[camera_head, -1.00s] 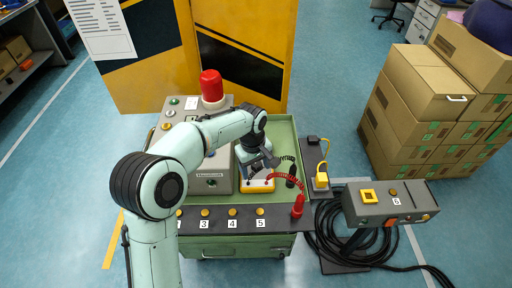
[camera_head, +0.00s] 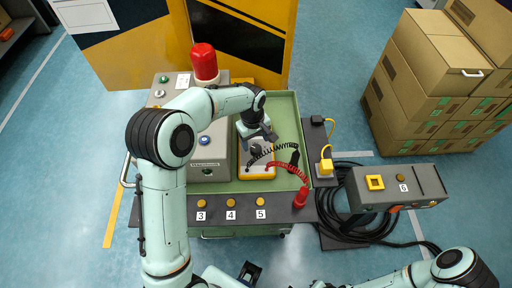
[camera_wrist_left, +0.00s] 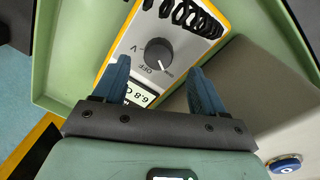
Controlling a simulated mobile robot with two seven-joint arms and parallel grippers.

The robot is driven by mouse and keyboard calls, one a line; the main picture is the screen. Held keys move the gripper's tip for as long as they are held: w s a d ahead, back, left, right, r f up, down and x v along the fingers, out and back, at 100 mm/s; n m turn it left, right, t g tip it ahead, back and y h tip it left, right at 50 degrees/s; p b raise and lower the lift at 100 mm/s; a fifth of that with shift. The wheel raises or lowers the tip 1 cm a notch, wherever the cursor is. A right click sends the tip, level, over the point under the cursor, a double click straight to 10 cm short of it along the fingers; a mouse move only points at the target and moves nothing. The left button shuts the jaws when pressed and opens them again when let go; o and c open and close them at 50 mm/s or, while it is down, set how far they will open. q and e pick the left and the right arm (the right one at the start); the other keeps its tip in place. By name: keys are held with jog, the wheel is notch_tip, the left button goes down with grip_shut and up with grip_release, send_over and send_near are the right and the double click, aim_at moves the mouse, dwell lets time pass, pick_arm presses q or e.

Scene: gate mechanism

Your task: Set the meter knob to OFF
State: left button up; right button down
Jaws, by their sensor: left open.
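The meter (camera_head: 257,172), with a yellow edge and white face, lies in the green tray of the cart. In the left wrist view its grey round knob (camera_wrist_left: 158,52) shows, with the printed letters V and OFF beside it and a lit display (camera_wrist_left: 141,95) below. A pale mark is at the knob's lower rim, near OFF; I cannot tell its exact setting. My left gripper (camera_wrist_left: 158,72) is open, its blue fingers on either side of the knob in that view, with no clear contact. In the head view the left gripper (camera_head: 257,143) is over the meter. My right gripper is not clear.
Red and black coiled leads (camera_head: 283,166) lie beside the meter. A grey box (camera_head: 208,172) stands left of it, with a red beacon (camera_head: 204,62) behind. Numbered yellow buttons (camera_head: 231,202) line the cart's front. Cardboard boxes (camera_head: 420,100) are stacked at right.

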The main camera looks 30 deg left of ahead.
aim_at(256, 149)
pick_arm(q)
jog(key=f, duration=0.5)
jog(key=shift+w+f, duration=0.2)
jog(key=c, duration=1.1)
